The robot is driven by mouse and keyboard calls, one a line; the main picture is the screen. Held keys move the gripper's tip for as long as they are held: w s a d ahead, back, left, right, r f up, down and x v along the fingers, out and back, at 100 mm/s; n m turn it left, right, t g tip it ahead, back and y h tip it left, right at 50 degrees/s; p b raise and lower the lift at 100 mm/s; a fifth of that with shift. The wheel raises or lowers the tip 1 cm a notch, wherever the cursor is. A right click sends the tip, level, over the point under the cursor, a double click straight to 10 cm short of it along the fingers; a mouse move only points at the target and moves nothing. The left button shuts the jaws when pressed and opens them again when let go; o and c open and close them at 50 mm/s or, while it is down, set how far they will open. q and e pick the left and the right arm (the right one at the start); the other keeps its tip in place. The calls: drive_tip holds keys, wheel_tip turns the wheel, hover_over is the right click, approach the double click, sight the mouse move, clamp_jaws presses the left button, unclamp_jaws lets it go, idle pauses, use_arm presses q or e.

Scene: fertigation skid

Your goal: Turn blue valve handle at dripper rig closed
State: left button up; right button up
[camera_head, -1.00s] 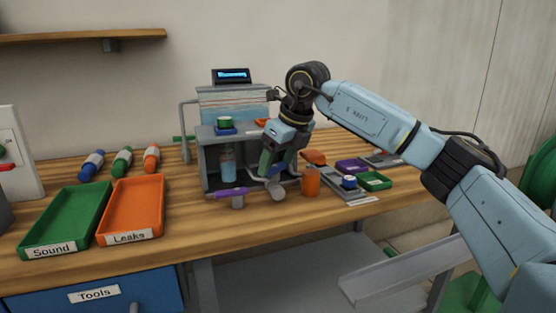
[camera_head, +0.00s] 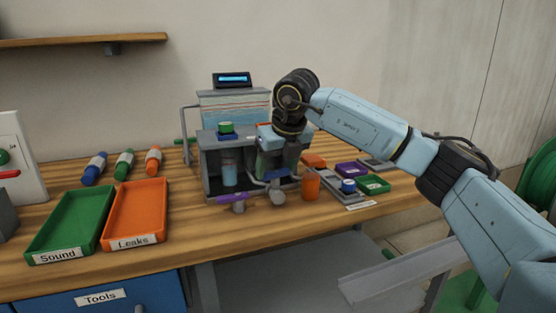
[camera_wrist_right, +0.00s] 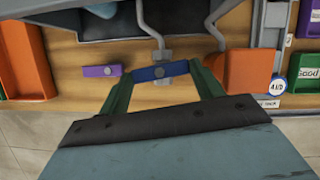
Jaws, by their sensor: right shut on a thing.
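The blue valve handle (camera_wrist_right: 162,71) lies between the two green fingers of my right gripper (camera_wrist_right: 161,69) in the right wrist view, its ends against the fingertips. The gripper is shut on it. In the head view my right gripper (camera_head: 276,180) points down at the front of the grey dripper rig (camera_head: 211,169), and its fingers mostly hide the blue handle. A purple valve handle (camera_head: 232,198) sits beside it on the left, also seen in the right wrist view (camera_wrist_right: 101,71). My left gripper is not in view.
An orange cup (camera_head: 311,186) stands close to the right of my gripper. Small green (camera_head: 373,184) and purple (camera_head: 351,169) trays lie farther right. The green Sound tray (camera_head: 70,226) and orange Leaks tray (camera_head: 137,214) are at left.

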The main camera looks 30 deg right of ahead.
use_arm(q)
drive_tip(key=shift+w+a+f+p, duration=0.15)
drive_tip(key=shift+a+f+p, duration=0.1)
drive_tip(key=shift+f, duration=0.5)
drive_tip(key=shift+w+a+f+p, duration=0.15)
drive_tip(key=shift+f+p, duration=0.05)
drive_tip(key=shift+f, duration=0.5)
use_arm(e)
drive_tip(key=shift+a+m+h, duration=0.1)
drive_tip(key=shift+m+h, duration=0.3)
drive_tip(key=shift+m, duration=0.6)
drive_tip(key=o, duration=1)
drive_tip(key=shift+r, duration=0.1)
drive_tip(key=shift+r, duration=0.25)
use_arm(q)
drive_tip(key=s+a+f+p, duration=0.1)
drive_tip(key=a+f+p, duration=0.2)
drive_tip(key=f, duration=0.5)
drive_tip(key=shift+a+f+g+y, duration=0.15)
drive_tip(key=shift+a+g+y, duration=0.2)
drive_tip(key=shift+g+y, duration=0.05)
use_arm(e)
drive_tip(key=shift+v, duration=6.4)
drive_tip(key=shift+w, duration=0.1)
